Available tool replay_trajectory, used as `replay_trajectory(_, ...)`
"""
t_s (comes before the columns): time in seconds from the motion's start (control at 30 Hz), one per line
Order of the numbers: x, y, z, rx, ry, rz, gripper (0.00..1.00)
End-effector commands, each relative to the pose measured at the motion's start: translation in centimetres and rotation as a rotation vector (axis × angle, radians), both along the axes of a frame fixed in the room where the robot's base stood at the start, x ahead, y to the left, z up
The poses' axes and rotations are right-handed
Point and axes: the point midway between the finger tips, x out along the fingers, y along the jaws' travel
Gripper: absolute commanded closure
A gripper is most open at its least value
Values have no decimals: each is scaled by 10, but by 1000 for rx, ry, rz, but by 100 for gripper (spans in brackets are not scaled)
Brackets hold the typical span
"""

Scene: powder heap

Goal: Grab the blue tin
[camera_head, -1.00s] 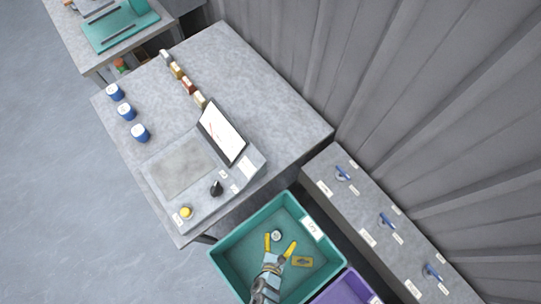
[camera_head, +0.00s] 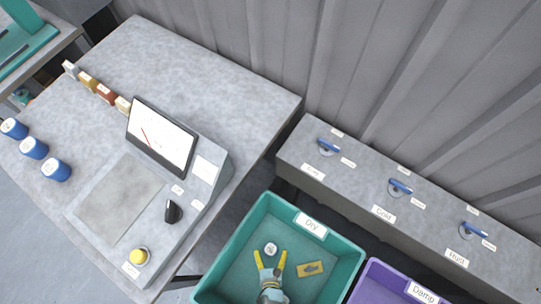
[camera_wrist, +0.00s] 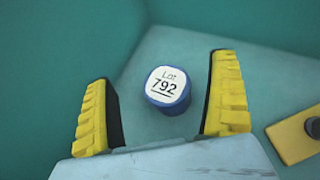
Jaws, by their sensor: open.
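A blue tin with a white lid reading "Lot 792" (camera_wrist: 167,88) stands upright on the floor of the teal bin labelled "Dry" (camera_head: 243,235). The tin's pale top also shows in the head view (camera_head: 270,249). My gripper (camera_wrist: 163,100) is open, with its yellow fingers apart on either side of the tin in the wrist view. The tin appears slightly beyond the fingertips, and no contact shows. Three more blue tins with white tops stand in a row at the left of the table: one (camera_head: 14,128), a second (camera_head: 34,148) and a third (camera_head: 56,169).
A yellow plate (camera_head: 311,268) lies in the teal bin, right of my gripper. A purple bin labelled "Damp" (camera_head: 376,273) adjoins on the right. A grey ledge with blue handles (camera_head: 375,190) runs behind. The table (camera_head: 215,65) holds a scale with a display (camera_head: 161,136).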

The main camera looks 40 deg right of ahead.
Motion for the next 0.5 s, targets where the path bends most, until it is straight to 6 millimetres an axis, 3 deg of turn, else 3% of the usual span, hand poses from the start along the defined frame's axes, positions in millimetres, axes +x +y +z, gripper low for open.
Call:
replay_trajectory(0.03, 0, 0, -17, 0, 0, 0, 10)
replay_trajectory(0.1, 0, 0, -25, 0, 0, 0, 10)
replay_trajectory(0.5, 9, -6, -39, 0, 0, 0, 10)
